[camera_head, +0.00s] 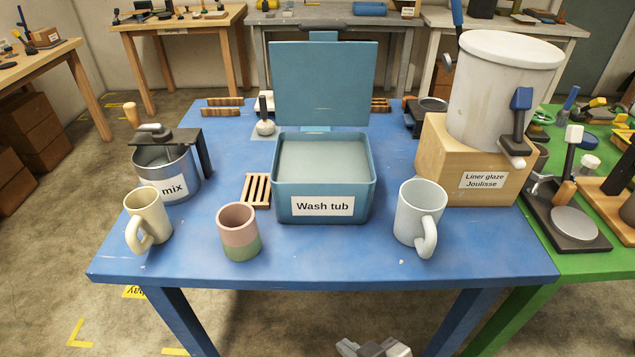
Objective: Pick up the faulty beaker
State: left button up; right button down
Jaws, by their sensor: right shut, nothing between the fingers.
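Three cups stand upright in a row along the front of the blue table. A cream mug (150,214) with its handle towards the front is at the left. A handleless pink and green beaker (239,236) stands left of centre. A pale blue-white mug (415,207) with its handle at the front right is at the right, with a small white fleck on the table just in front of it. I cannot tell which one is faulty. My right gripper (374,347) is at the bottom edge, partly cut off, shut and empty, below the table's front edge and apart from the cups. My left gripper is not in view.
An open blue wash tub (325,206) stands mid-table, with a wooden rack (256,190) beside it. A metal mix pot (165,182) is at the left. A white bucket (500,95) sits on a wooden block (445,165) at the right. The front strip between the cups is clear.

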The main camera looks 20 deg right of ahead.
aim_at(236, 224)
jog(key=u, duration=2.15)
jog(key=i, duration=1.25)
jog(key=z, duration=3.9)
